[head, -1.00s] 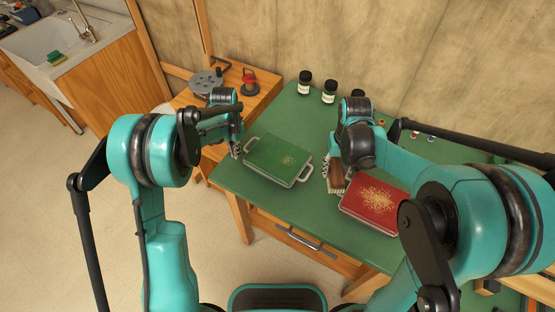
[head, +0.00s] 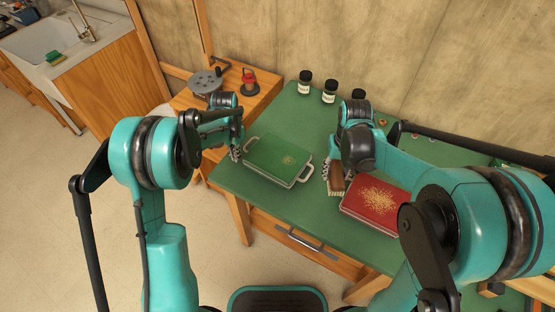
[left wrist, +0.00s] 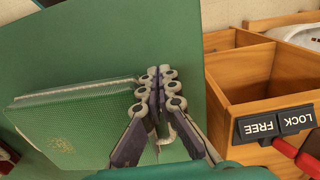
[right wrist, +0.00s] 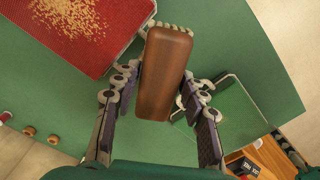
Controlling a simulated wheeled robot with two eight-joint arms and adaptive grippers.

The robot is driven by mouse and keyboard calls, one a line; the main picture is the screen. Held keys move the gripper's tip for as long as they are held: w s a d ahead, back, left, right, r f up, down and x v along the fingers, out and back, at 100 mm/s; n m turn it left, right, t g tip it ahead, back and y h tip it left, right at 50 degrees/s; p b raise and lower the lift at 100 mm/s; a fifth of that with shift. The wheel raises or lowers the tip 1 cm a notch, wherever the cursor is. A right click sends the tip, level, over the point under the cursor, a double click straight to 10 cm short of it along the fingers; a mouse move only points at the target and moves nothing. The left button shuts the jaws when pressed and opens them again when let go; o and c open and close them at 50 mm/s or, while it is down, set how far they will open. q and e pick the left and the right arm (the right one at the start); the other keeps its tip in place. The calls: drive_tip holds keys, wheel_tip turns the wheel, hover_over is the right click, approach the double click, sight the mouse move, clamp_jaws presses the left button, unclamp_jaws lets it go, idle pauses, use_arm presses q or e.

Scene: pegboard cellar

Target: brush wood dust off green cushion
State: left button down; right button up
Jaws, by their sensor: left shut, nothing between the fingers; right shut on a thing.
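The green cushion (head: 270,157) lies flat on the green bench top, with light handles at its left and right ends. A small pale patch of wood dust (head: 288,160) shows on its right part. My left gripper (head: 236,154) is shut and empty at the cushion's left end, by the handle; in the left wrist view its fingers (left wrist: 158,82) are together beside the cushion's edge. My right gripper is shut on the brush (right wrist: 165,75), around its brown wooden back. The brush (head: 337,180), bristles pale, is between the green cushion and a red one.
The red cushion (head: 376,203), with a larger dust patch, lies right of the brush. Dark jars (head: 329,91) stand along the back of the bench. A wooden cabinet (head: 262,98) with a red-handled tool adjoins at left. Bare bench top shows behind the green cushion.

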use_arm(q)
drive_tip(key=shift+f+b, duration=0.6)
drive_tip(key=shift+f, duration=0.25)
use_arm(e)
drive_tip(key=shift+f, duration=0.65)
drive_tip(key=w+a+r, duration=0.6)
drive_tip(key=w+a, duration=0.3)
drive_tip(key=a, duration=0.3)
hover_over(294, 163)
drive_tip(key=shift+s+f, duration=0.15)
drive_tip(key=shift+f, duration=2.85)
drive_tip(key=shift+f, duration=0.95)
